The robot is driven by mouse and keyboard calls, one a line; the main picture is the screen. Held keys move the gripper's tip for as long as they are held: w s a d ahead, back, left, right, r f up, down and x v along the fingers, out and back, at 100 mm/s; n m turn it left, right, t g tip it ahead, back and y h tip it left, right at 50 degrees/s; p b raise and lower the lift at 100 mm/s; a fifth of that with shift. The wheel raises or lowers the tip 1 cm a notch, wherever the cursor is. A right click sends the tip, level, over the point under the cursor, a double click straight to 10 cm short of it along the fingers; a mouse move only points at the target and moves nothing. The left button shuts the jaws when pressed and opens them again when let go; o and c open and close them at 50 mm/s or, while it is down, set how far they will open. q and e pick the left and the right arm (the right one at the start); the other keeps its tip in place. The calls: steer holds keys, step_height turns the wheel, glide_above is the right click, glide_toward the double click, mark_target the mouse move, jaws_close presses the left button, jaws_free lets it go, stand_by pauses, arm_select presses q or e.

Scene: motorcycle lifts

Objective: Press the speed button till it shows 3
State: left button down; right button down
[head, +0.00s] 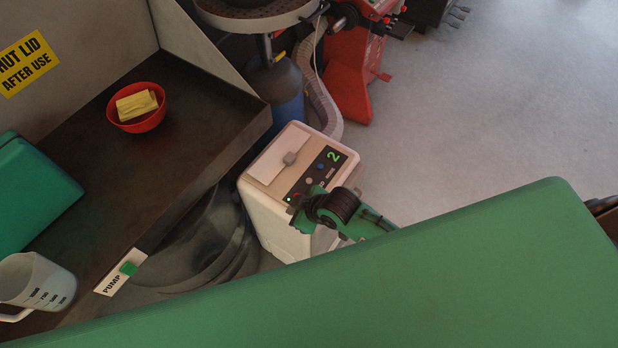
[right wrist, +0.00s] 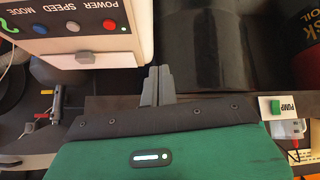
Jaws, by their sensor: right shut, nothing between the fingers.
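A white boxy machine (head: 270,215) stands on the floor beside the dark bench. Its dark panel has a green display (head: 333,156) reading 2. In the right wrist view the panel is upside down, with a blue MODE button (right wrist: 39,29), a grey SPEED button (right wrist: 72,25) and a red POWER button (right wrist: 109,25). A small green light glows past the red button. My right gripper (right wrist: 159,70) is shut and empty; its fingertips appear beside the panel on the POWER side, apart from the SPEED button in that picture. My left gripper is not in view.
A red bowl (head: 137,126) with a yellow thing in it and a measuring jug (head: 36,282) stand on the dark bench (head: 200,130). A green PUMP switch (head: 128,268) is on the bench's front edge. Open floor (head: 460,130) lies right of the machine.

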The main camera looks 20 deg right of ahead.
steer(key=w+a+n+y, duration=0.2)
steer(key=w+a+n, duration=0.1)
steer(key=w+n, duration=0.1)
steer(key=n+p, duration=0.1)
steer(key=n, duration=0.4)
glide_above(309, 181)
steer(key=d, duration=0.1)
steer(key=shift+s+r, duration=0.15)
steer(key=shift+s, duration=0.05)
step_height(309, 181, down, 7)
steer(key=b, duration=0.5)
steer(key=shift+f, duration=0.2)
steer(key=shift+f+b, duration=0.7)
steer(key=shift+b, duration=0.15)
stand_by(0.8)
steer(key=shift+f+b, duration=0.4)
steer(key=shift+b, duration=0.05)
